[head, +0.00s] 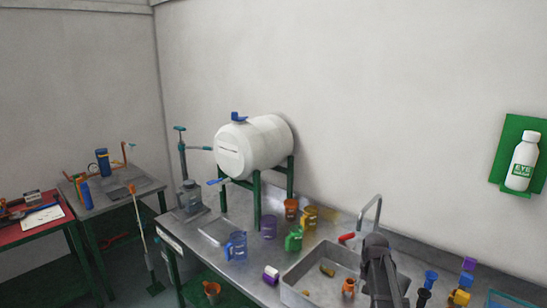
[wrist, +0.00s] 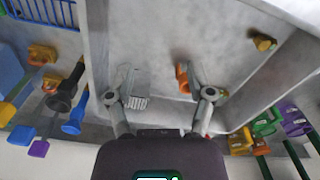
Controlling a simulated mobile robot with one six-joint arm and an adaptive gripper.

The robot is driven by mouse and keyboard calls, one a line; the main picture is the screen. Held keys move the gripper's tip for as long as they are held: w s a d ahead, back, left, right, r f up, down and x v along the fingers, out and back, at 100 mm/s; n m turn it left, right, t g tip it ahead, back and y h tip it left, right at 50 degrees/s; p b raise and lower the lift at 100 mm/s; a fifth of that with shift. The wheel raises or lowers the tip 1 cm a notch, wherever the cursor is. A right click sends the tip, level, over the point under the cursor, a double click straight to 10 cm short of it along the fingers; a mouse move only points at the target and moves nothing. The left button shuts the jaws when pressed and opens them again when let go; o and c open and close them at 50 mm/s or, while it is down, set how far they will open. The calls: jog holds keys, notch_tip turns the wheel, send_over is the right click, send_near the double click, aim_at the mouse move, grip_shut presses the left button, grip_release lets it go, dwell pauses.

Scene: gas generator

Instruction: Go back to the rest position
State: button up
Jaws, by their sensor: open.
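My gripper (wrist: 160,90) is open in the wrist view, with its two fingers spread apart and nothing between them that it grips. It is over the metal sink (head: 300,291), whose floor shows beyond the fingers. An orange cup (wrist: 183,78) lies in the sink near the right finger, and a yellow-brown piece (wrist: 263,42) lies farther off. In the head view my dark arm rises in front of the sink's right part, and the fingertips cannot be made out there.
A tap (head: 371,212) stands behind the sink. Several mugs, including a blue one (head: 236,246) and a green one (head: 294,240), stand to its left near the white tank (head: 253,146). Coloured funnels and fittings (head: 460,290) crowd the right side.

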jog(key=s+a+f+n+b, duration=0.2)
jog(key=s+a, duration=0.4)
jog(key=s, duration=0.1)
jog(key=s+a+f+n+b, duration=0.2)
jog(key=s+a+f, duration=0.1)
jog(key=s+a, duration=0.4)
jog(key=shift+s+f+n, duration=0.2)
jog(key=shift+s+n, duration=0.1)
jog(key=shift+s, duration=0.1)
jog(key=shift+a, duration=0.1)
